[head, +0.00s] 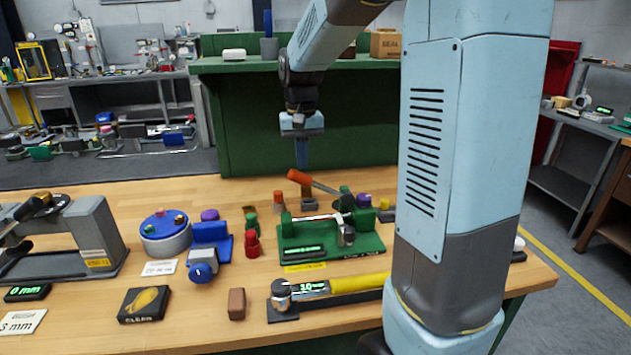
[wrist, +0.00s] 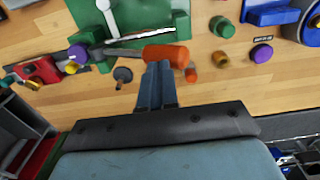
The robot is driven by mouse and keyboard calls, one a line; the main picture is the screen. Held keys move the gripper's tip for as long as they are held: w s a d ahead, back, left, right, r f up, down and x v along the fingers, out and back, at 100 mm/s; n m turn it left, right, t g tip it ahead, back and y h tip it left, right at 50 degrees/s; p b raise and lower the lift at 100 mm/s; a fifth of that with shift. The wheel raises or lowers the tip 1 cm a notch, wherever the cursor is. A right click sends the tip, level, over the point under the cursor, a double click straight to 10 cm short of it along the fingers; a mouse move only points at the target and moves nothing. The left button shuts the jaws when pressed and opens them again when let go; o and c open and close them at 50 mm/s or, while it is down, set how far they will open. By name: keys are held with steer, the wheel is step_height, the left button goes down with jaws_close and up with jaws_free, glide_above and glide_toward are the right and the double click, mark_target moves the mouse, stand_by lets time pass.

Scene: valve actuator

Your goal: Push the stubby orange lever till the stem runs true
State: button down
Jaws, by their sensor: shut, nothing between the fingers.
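The stubby orange lever (head: 300,176) has a thick orange grip on a grey arm, which slopes down to the right toward a green fixture (head: 363,244). The orange grip also shows in the wrist view (wrist: 168,55), with its grey arm running left. On the fixture, a bright metal rod, probably the stem (head: 312,218), lies between green supports; I cannot tell whether it is straight. My gripper (head: 302,166) is shut and empty, pointing down at the orange grip. In the wrist view its fingertips (wrist: 158,66) overlap the grip's near edge; contact is unclear.
Several small knobs and pegs stand around the fixture, including a red peg (head: 253,245) and a purple knob (wrist: 262,53). A yellow-handled tool (head: 350,284) lies in front. A blue-topped round device (head: 165,230) stands left.

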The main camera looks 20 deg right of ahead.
steer(key=shift+f, duration=0.45)
stand_by(0.3)
